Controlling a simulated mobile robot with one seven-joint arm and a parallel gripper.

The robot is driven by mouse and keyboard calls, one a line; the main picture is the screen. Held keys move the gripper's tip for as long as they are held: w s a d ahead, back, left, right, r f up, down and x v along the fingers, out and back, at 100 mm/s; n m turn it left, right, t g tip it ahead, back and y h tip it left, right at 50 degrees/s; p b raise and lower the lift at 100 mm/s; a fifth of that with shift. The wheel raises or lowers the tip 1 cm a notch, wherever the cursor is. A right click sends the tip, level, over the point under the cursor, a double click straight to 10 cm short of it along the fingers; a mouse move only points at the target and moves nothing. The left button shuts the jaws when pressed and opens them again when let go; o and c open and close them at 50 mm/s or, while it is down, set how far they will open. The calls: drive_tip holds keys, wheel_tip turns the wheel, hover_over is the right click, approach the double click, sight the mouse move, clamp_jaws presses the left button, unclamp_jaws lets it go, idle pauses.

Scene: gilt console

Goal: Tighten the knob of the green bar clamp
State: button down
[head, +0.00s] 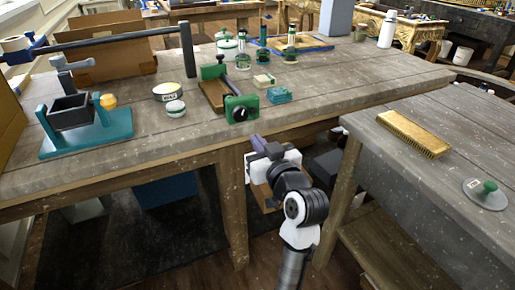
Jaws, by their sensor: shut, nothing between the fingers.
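The green bar clamp (248,104) lies near the front edge of the wooden workbench (150,142), in the middle of the head view. Its dark knob (240,114) faces the front. A brown wooden block (212,95) sits along the clamp, left of its green front block. My gripper (257,142) is shut and empty. In the picture it is just below and slightly right of the knob, in front of the bench edge, and it appears apart from the clamp. The fingertips are small and partly hidden by the gripper's body.
A teal fixture (88,141) with a dark box and orange knob stands at left. A round tin (167,91) and small jar (174,108) sit left of the clamp, and a teal block (279,95) right. A second bench (400,170) with a brush (413,134) stands at right.

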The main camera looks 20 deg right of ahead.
drive_tip(key=shift+w+a, duration=0.1)
drive_tip(key=shift+w, duration=2.85)
drive_tip(key=shift+a+r+p, duration=0.15)
drive_tip(key=shift+r+p, duration=0.35)
drive_tip(key=shift+a, duration=0.2)
drive_tip(key=shift+a+r, duration=0.1)
drive_tip(key=shift+a, duration=0.45)
drive_tip(key=shift+s+f+b, duration=0.1)
drive_tip(key=shift+f+b, duration=0.3)
drive_tip(key=shift+b, duration=0.15)
drive_tip(key=s, duration=0.6)
drive_tip(key=shift+d+f, duration=0.2)
